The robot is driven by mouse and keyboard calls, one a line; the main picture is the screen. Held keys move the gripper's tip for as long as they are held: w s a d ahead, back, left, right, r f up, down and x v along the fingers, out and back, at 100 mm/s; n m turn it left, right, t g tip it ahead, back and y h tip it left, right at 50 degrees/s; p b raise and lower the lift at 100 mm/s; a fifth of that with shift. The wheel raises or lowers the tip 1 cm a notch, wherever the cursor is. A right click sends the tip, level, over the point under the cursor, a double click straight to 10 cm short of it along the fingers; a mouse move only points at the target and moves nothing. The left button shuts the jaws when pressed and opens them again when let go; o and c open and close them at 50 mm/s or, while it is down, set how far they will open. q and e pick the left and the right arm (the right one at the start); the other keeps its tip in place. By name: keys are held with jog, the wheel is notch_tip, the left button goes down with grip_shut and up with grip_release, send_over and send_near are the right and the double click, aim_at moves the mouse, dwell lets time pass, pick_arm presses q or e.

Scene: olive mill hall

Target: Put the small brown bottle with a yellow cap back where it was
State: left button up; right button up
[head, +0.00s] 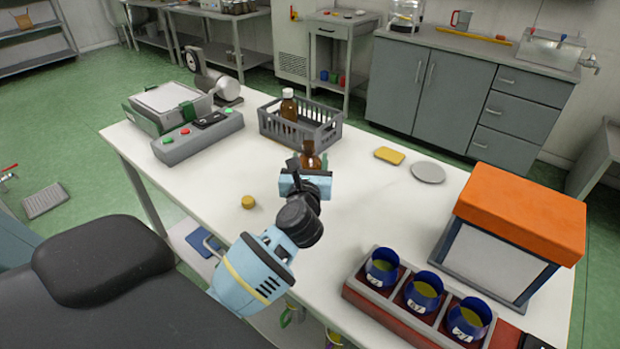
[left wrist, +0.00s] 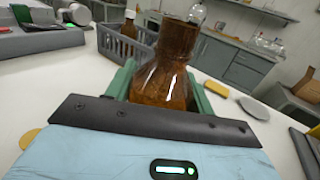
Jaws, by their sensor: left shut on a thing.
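My left gripper (head: 305,178) is shut on a small brown glass bottle (head: 309,156), held about upright over the white table. In the left wrist view the bottle (left wrist: 163,80) stands between the green fingers, its neck up; I see no yellow cap on it. A small round yellow cap-like piece (head: 248,202) lies on the table left of the gripper. A grey slotted crate (head: 325,133) stands just beyond the gripper. Another brown bottle (head: 289,106), with a white cap, is in the crate. My right gripper is not in view.
A grey device with red and green buttons (head: 198,138) stands left of the crate. A yellow pad (head: 389,155) and grey disc (head: 428,172) lie to the right. An orange-lidded box (head: 522,208) and a rack (head: 398,315) of blue cups are at the near right. The middle is clear.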

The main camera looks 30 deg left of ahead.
pick_arm(q)
notch_tip(320, 180, down, 4)
jog(key=shift+f+b, duration=0.25)
jog(key=shift+b, duration=0.25)
jog(key=shift+f, duration=0.1)
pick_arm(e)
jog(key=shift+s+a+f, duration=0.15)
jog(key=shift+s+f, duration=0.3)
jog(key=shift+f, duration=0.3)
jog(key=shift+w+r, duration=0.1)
pick_arm(q)
jog(key=shift+f, duration=0.15)
jog(key=o, duration=1.2)
jog(key=shift+o, duration=0.2)
